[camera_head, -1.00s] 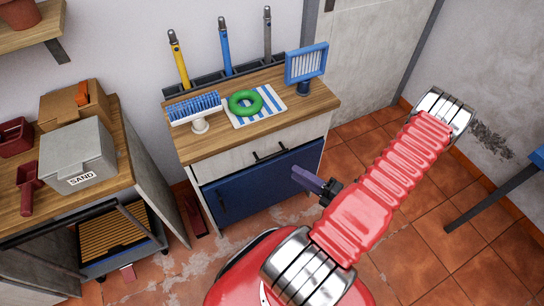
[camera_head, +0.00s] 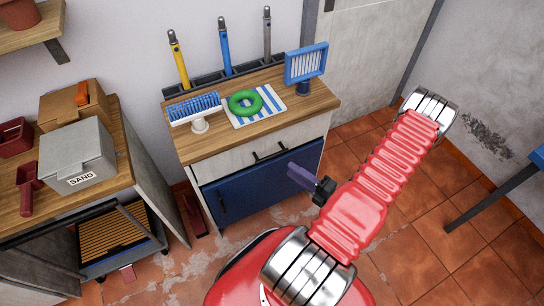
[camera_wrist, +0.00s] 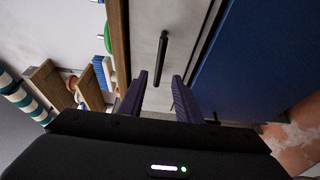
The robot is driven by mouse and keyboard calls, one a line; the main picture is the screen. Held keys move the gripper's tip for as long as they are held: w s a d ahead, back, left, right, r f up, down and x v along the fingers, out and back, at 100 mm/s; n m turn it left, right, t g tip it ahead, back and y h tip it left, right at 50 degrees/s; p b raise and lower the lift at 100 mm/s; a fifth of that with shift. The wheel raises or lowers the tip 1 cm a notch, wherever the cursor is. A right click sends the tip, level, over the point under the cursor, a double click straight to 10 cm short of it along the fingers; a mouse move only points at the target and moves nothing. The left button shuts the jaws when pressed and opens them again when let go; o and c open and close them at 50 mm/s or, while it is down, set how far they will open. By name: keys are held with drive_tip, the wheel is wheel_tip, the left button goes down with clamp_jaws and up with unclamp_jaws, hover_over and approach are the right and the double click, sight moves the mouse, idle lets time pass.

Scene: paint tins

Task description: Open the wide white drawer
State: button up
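The wide white drawer (camera_head: 236,163) is the pale front under the wooden top of the cabinet, above the blue door. It looks shut. Its black bar handle (camera_head: 269,153) is in the middle of the front. In the wrist view the handle (camera_wrist: 163,58) lies ahead of my fingertips, in line with the gap between them. My gripper (camera_wrist: 159,84) is open and empty, with purple fingers apart on either side of that line. In the head view my gripper (camera_head: 296,172) is in front of the cabinet, right of and below the handle; no contact shows.
The blue door (camera_head: 250,190) with a dark handle is below the drawer. A green ring (camera_head: 245,103), a striped cloth (camera_head: 266,111), a blue brush (camera_head: 194,107) and a blue-framed piece (camera_head: 306,65) are on top. A side bench (camera_head: 75,190) stands left.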

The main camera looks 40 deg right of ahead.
sight(272, 157)
drive_tip(key=shift+w+a, duration=0.2)
drive_tip(key=shift+w, duration=1.6)
drive_tip(key=shift+w+a, duration=0.15)
drive_tip(key=shift+w, duration=1.65)
drive_tip(key=shift+w+a, duration=0.2)
drive_tip(key=shift+w, duration=1.6)
drive_tip(key=shift+c, duration=0.2)
clamp_jaws()
